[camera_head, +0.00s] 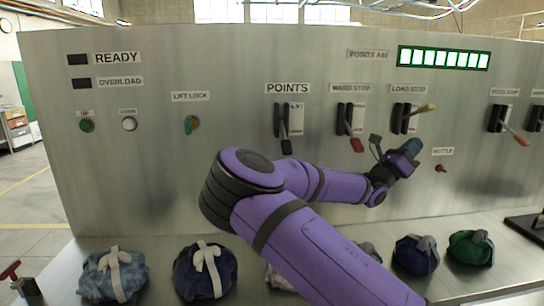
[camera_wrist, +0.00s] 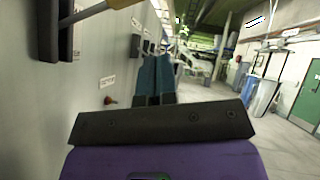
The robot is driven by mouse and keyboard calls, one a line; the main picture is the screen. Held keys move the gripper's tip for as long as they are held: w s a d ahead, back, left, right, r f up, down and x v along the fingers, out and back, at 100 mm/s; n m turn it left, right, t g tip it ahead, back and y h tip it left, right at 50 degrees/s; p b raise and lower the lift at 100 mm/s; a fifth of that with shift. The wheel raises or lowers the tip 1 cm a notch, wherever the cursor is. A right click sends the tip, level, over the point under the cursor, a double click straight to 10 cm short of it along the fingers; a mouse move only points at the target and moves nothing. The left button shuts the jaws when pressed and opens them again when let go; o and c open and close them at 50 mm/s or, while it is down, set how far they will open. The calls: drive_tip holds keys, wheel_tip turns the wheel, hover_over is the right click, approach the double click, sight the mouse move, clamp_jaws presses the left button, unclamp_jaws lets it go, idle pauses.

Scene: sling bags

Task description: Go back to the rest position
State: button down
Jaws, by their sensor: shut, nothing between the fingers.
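My gripper (camera_head: 412,147) is raised in front of the grey control panel (camera_head: 230,160), just below the load stop lever (camera_head: 421,109) and up and left of the small red knob (camera_head: 440,168). In the wrist view its two blue fingers (camera_wrist: 154,78) lie side by side, shut, with nothing between them. The gripper appears apart from the panel. My purple arm reaches across the middle of the head view and hides part of the shelf and some of the bags.
Several bundled sling bags lie on the shelf below, including a light blue one (camera_head: 114,275), a dark blue one (camera_head: 205,272) and a green one (camera_head: 471,248). Levers with red (camera_head: 357,145) and orange (camera_head: 516,135) handles project from the panel. Open floor shows right in the wrist view.

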drive_tip(key=s+d+f+m+g+y, duration=0.5)
drive_tip(key=s+d+f+m+g, duration=0.2)
drive_tip(key=s+d+m+g, duration=0.2)
drive_tip(key=s+a+f+m+g+y, duration=0.2)
drive_tip(key=s+f+m+y, duration=0.2)
drive_tip(key=s+m+y, duration=0.35)
drive_tip(key=s+a+r+m+t+y, duration=0.4)
drive_tip(key=s+a+r+y, duration=0.2)
drive_tip(key=s+a, duration=0.4)
drive_tip(key=s+a+r+m+t+y, duration=0.5)
drive_tip(key=s+a+r+y, duration=0.1)
drive_tip(key=s+a, duration=0.4)
drive_tip(key=shift+a+r, duration=0.7)
